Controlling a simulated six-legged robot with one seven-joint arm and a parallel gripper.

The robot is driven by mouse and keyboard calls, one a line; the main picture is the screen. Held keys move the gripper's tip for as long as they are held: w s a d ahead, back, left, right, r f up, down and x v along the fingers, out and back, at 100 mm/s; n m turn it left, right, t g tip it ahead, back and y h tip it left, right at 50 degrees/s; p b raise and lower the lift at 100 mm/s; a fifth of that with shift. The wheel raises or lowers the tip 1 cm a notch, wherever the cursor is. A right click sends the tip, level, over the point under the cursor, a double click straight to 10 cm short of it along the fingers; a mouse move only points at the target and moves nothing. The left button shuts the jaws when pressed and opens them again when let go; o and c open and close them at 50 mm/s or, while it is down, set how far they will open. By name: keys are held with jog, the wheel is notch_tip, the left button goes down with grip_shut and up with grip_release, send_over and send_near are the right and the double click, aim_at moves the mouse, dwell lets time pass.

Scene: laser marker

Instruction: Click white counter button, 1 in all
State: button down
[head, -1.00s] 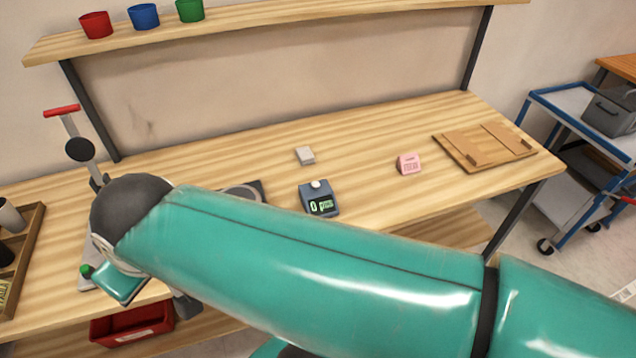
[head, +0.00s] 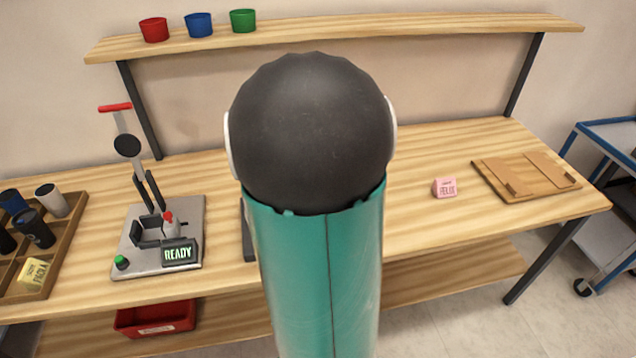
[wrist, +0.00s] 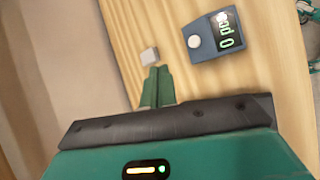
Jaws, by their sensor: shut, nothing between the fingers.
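The height of the fingers over the table cannot be told. In the head view my arm hides the counter and the gripper.
A small pale block (wrist: 149,55) lies by the fingertips in the wrist view. A laser marker (head: 160,240) reading READY stands left on the table. A pink block (head: 445,188) and a wooden board (head: 525,178) lie right. A shelf (head: 330,37) runs above.

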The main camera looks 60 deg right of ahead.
jog(key=shift+n+g, duration=0.3)
jog(key=shift+n, duration=0.4)
jog(key=s+d, duration=0.1)
jog(key=s+d+f, duration=0.1)
jog(key=d, duration=0.1)
jog(key=d+f, duration=0.1)
jog(key=shift+s+d+f, duration=0.1)
jog(key=shift+s+d, duration=0.05)
jog(key=shift+s, duration=0.25)
jog(key=shift+f, duration=4.4)
jog(key=shift+f, duration=0.1)
jog(key=shift+f, duration=0.3)
jog(key=shift+f, duration=0.55)
jog(key=shift+r, duration=0.95)
